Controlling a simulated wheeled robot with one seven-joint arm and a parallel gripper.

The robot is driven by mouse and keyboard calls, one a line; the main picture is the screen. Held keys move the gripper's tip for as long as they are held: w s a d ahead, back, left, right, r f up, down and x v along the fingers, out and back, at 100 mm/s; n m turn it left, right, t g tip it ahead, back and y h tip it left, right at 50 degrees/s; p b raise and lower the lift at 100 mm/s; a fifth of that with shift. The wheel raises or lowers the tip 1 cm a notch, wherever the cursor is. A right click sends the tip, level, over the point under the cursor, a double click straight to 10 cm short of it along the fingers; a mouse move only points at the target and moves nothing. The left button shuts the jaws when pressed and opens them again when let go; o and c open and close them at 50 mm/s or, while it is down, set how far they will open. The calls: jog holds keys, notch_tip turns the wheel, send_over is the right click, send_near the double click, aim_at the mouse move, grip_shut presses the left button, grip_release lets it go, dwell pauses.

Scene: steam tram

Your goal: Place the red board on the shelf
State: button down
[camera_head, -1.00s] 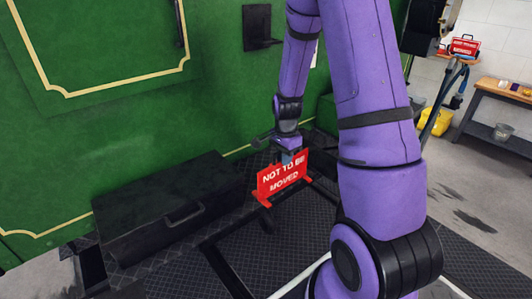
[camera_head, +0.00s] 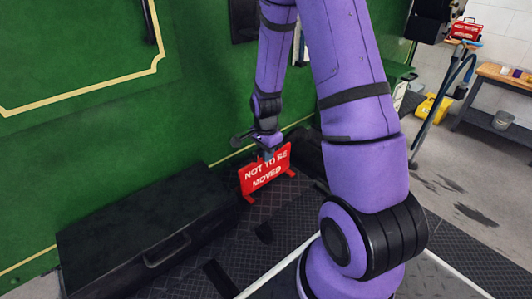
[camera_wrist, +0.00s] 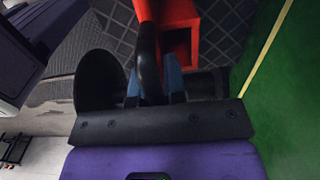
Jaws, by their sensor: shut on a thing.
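The red board (camera_head: 266,174) with white lettering "NOT TO BE MOVED" stands upright near the green wall, right of the black box. My gripper (camera_head: 268,154) is at its top edge, pointing down. In the wrist view my gripper (camera_wrist: 153,82) has its blue fingertips shut on the board's dark handle, with the red board (camera_wrist: 178,22) beyond it. I cannot tell whether the board's feet touch the dark patterned floor. A workbench with a low grey shelf (camera_head: 516,130) stands at the far right, partly cut off.
A long black box (camera_head: 150,232) lies along the green wall (camera_head: 90,140). A second red sign (camera_head: 466,29) sits at the back right, above a stand with grey legs (camera_head: 447,95). A yellow object (camera_head: 433,107) is on the floor there. Grey floor at right is mostly open.

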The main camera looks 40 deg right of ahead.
jog(key=shift+f, duration=0.7)
jog(key=c, duration=1.2)
grip_release()
